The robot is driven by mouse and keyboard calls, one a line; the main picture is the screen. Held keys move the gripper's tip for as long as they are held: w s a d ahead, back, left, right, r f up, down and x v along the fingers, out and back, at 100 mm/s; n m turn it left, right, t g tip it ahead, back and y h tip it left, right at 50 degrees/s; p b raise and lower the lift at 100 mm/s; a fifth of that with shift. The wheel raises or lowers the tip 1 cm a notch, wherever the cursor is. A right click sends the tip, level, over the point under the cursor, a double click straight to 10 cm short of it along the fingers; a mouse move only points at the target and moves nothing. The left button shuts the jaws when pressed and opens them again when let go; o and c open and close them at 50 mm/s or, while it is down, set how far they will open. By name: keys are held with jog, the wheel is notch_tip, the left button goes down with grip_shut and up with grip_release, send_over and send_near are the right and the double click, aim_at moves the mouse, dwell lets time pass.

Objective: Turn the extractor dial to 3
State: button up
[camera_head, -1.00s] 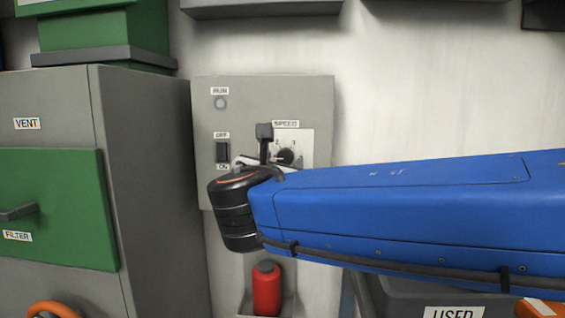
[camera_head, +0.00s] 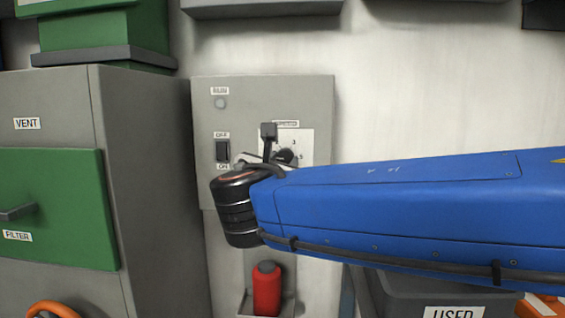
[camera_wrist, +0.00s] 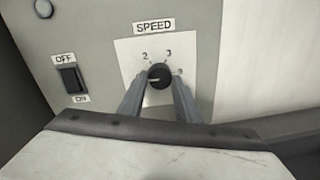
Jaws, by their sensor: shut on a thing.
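The extractor dial (camera_wrist: 159,76) is a round black knob with a white mark, on a white plate under the SPEED label. In the wrist view its mark points left, below the 2; the 3 is at the upper right of the knob. The dial also shows in the head view (camera_head: 287,157), partly covered by my wrist. My gripper (camera_wrist: 159,82) has one finger on each side of the knob and is shut on it. In the head view my gripper (camera_head: 276,160) is mostly hidden behind my wrist.
The grey control box (camera_head: 205,110) also carries an OFF/ON switch (camera_head: 223,151) left of the dial and a RUN lamp (camera_head: 221,103) above. A grey cabinet (camera_head: 140,150) with a green filter door stands at left. A red bottle (camera_head: 267,290) sits below the box.

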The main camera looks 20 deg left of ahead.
jog(key=m, duration=0.9)
jog(key=shift+r+m+g, duration=0.1)
jog(key=shift+m+g, duration=0.3)
jog(key=m, duration=0.3)
jog(key=shift+d, duration=0.1)
jog(key=m+y, duration=0.1)
jog(key=m, duration=0.3)
jog(key=shift+m, duration=0.3)
jog(key=m, duration=0.4)
jog(key=shift+d, duration=0.1)
jog(key=shift+m, duration=0.4)
jog(key=o, duration=1.1)
jog(key=shift+c, duration=0.2)
